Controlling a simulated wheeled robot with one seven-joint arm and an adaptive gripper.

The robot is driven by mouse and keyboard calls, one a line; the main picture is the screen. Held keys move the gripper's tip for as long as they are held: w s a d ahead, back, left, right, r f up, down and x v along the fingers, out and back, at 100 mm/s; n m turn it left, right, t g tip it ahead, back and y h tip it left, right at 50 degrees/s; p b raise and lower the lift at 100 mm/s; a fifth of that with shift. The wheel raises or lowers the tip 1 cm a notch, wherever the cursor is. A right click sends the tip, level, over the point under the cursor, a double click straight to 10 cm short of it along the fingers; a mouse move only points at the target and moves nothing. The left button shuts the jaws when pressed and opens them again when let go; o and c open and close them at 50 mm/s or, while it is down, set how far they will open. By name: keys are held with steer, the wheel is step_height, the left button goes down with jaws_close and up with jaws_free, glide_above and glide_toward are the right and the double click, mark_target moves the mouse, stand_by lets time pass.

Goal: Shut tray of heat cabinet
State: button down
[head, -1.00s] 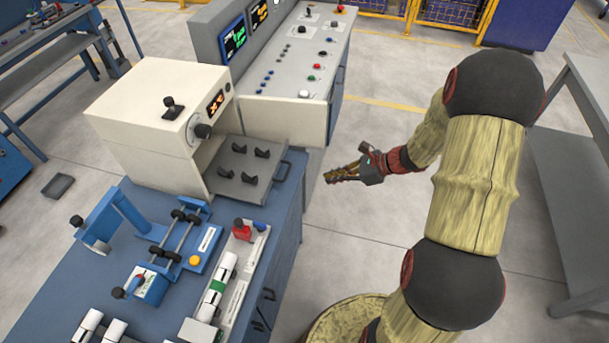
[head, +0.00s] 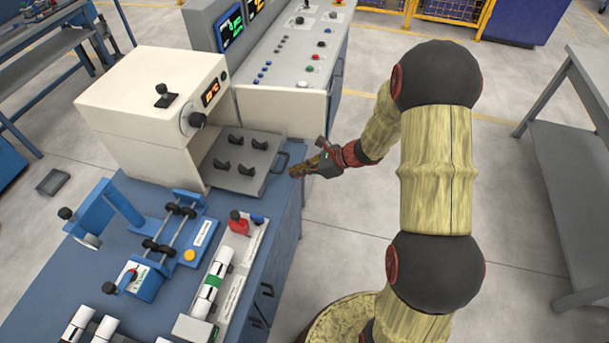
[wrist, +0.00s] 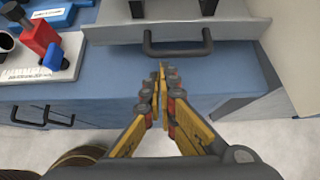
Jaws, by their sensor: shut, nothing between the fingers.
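The heat cabinet (head: 140,105) is a cream box with a dial and an orange display, standing on the blue bench. Its grey tray (head: 245,178) sticks out on the right, with several black clamps on top and a dark handle (head: 281,162) on its front edge. In the wrist view the handle (wrist: 178,50) is a black bar across the tray's front (wrist: 125,34). My gripper (head: 296,172) is shut and empty, just right of the handle. In the wrist view the fingertips (wrist: 163,72) point at the handle, with a small gap showing between them.
A blue jig (head: 175,235) and a rack with white pipes (head: 212,285) stand on the bench in front of the cabinet. A control console (head: 290,70) stands behind it. The floor (head: 350,240) right of the bench is clear, and a grey table (head: 580,150) stands further right.

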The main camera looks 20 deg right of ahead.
mark_target(220, 158)
steer(key=shift+w+a, duration=0.1)
steer(key=shift+a, duration=0.05)
steer(key=w+a, duration=0.5)
steer(key=a, duration=0.1)
steer(key=w+a, duration=0.4)
steer(key=a, duration=0.3)
steer(key=w+a, duration=0.5)
steer(key=a, duration=0.2)
steer(key=shift+w+a, duration=0.15)
steer(key=shift+w, duration=0.2)
steer(key=shift+w+a, duration=0.15)
steer(key=shift+w, duration=0.05)
steer(key=shift+r, duration=0.15)
